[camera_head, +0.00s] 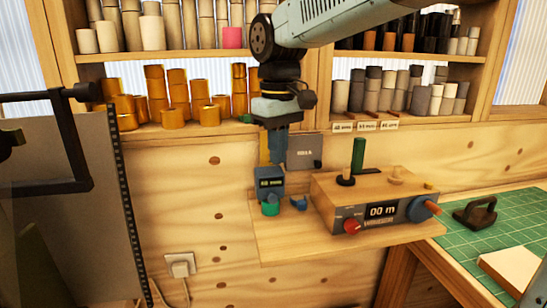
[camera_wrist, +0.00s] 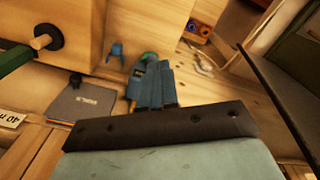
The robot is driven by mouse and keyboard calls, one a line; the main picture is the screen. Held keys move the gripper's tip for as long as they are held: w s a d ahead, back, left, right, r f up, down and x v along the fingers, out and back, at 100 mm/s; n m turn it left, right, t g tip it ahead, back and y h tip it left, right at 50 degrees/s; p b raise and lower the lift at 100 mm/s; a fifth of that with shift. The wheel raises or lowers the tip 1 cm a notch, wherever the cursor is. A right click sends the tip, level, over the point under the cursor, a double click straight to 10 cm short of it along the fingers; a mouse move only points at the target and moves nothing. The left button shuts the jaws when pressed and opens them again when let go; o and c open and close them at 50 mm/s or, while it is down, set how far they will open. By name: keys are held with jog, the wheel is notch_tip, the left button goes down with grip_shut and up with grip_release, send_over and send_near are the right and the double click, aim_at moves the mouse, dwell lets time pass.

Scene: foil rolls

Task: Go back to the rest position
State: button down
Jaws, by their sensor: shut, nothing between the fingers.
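My gripper (camera_head: 278,162) hangs pointing down from my arm in the head view, in front of the wooden wall and above the small shelf board. Its blue-grey fingers are shut and empty; they also show in the wrist view (camera_wrist: 152,88). Just below the fingertips in the head view is a small blue device (camera_head: 269,182) with a dark display and a green base. The fingers overlap it in the picture, so I cannot tell whether they touch it.
A wooden box (camera_head: 375,198) with a display and knobs stands on the shelf board (camera_head: 290,243). Shelves behind hold orange rolls (camera_head: 172,118) and grey rolls (camera_head: 372,90). A green cutting mat (camera_head: 450,245) lies at the right, with a dark-handled tool (camera_head: 476,212). A dark-framed panel (camera_head: 70,170) stands left.

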jog(key=s+d+f+m+t, duration=0.1)
jog(key=s+d+m+t, duration=0.1)
jog(key=d, duration=0.6)
jog(key=s+d+f+m+t, duration=0.1)
jog(key=s+d+m, duration=0.3)
jog(key=d, duration=0.5)
jog(key=s+d+f+m+t, duration=0.2)
jog(key=s+d, duration=0.3)
jog(key=d, duration=0.3)
jog(key=shift+d+f+m+t, duration=0.3)
jog(key=shift+d+f+m, duration=0.1)
jog(key=shift+f+m, duration=0.1)
